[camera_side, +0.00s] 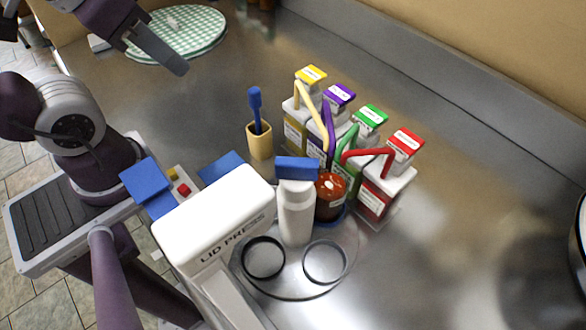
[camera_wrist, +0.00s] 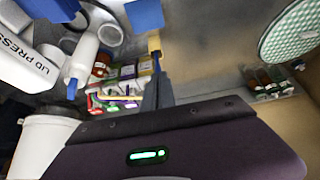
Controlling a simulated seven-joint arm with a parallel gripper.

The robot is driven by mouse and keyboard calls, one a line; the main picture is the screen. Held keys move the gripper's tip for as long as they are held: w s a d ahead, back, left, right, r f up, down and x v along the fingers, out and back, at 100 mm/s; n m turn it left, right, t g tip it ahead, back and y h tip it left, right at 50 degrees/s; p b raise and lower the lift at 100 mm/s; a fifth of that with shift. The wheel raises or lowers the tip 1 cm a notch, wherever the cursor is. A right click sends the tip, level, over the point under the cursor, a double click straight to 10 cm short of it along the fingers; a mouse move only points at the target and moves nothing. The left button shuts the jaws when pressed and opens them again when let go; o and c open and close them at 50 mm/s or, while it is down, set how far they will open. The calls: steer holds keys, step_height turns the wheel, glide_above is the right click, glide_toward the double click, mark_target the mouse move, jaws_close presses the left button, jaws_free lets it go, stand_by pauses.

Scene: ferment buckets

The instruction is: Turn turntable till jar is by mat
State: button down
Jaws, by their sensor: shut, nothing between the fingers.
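A reddish-brown jar (camera_side: 331,190) stands in a blue ring behind the white press column, which hides part of it. It also shows in the wrist view (camera_wrist: 101,64). The likely turntable (camera_side: 292,292) is a round, shiny disc under the press, with two dark-rimmed empty rings toward the front. A round green-and-white checked mat (camera_side: 205,44) lies at the back left, far from the jar; it also shows in the wrist view (camera_wrist: 296,42). My gripper (camera_side: 178,66) is shut and empty, in the air near the mat's front edge and well away from the turntable.
The white lid press (camera_side: 215,225) stands over the disc's left side. Several bottles with coloured caps (camera_side: 370,120) stand behind the jar. A tan cup (camera_side: 259,145) holds a blue-handled tool. The metal counter (camera_side: 480,200) is clear at right and between mat and cup.

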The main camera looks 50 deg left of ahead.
steer(key=c, duration=2.2)
jaws_free()
steer(key=c, duration=1.8)
jaws_free()
steer(key=shift+w+d+r, duration=0.2)
steer(key=shift+d, duration=0.05)
steer(key=o, duration=0.4)
steer(key=w+d+m, duration=0.1)
steer(key=d, duration=0.1)
steer(key=w+d+r+m+g, duration=0.1)
steer(key=d, duration=0.1)
steer(key=w+d+r+m+g+h, duration=0.1)
steer(key=d, duration=0.1)
steer(key=shift+w+r+m, duration=0.15)
steer(key=shift+r+m, duration=0.1)
steer(key=shift+m, duration=0.15)
steer(key=shift+c, duration=0.2)
steer(key=m+g+y, duration=0.1)
steer(key=m+g, duration=0.3)
steer(key=m, duration=0.1)
glide_above(298, 162)
steer(key=shift+a+f, duration=0.15)
steer(key=shift+f, duration=0.4)
step_height(298, 162, down, 6)
steer(key=shift+f, duration=0.45)
jaws_close()
